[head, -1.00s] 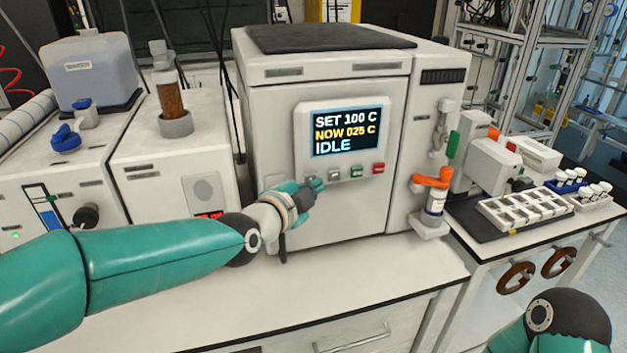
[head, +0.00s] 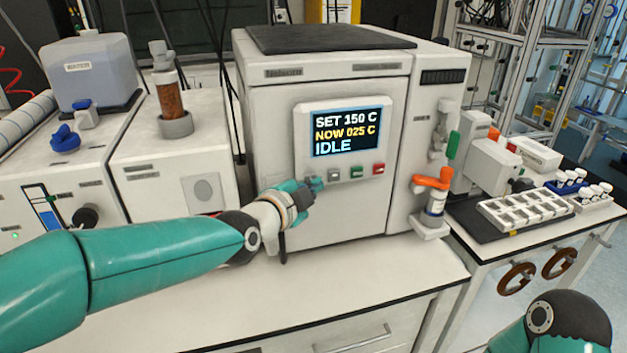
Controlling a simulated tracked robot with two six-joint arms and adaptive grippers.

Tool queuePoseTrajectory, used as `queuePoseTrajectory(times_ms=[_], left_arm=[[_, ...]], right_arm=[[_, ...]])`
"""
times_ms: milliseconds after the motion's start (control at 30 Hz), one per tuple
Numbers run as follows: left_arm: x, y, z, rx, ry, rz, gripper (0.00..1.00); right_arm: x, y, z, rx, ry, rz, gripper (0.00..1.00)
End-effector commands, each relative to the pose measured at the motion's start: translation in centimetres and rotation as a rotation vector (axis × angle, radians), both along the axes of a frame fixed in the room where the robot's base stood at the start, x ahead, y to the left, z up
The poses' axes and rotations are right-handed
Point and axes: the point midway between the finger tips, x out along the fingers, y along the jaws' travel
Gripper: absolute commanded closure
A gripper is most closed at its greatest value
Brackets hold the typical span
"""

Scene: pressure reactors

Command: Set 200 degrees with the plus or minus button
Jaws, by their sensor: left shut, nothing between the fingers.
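The white reactor (head: 268,120) stands on the bench. Its display (head: 345,132) reads SET 150 C, NOW 025 C, IDLE. Below the display is a row of buttons: a grey one (head: 334,175), a green one (head: 356,172) and a red one (head: 378,169). My left gripper (head: 314,184) is shut and empty, with its fingertips at the left end of this row. The fingertips partly hide the leftmost button there, so its marking and whether they touch it cannot be told. Of my right arm only a link shows at the lower right; its gripper is out of view.
An orange-handled valve (head: 432,182) with a small bottle sits at the reactor's right side. A tray of vials (head: 525,212) lies on the right bench. A white unit with a brown-filled column (head: 171,95) stands at left. The bench front is clear.

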Motion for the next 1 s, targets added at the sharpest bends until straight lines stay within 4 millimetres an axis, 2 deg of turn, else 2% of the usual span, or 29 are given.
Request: queuePoseTrajectory(times_ms=[233,667,1000], left_arm=[[-1.1,-0.3,0.1,-0.001,0.0,0.0,1.0],[-1.5,-0.4,0.1,0.0,0.0,0.0,1.0],[-4.4,-1.4,0.2,0.0,0.001,-0.002,1.0]], right_arm=[[0.0,0.0,0.6,0.0,0.0,0.0,0.08],[0.0,0.0,0.7,0.0,0.0,0.0,0.08],[0.0,0.0,2.0,0.0,0.0,0.0,0.08]])
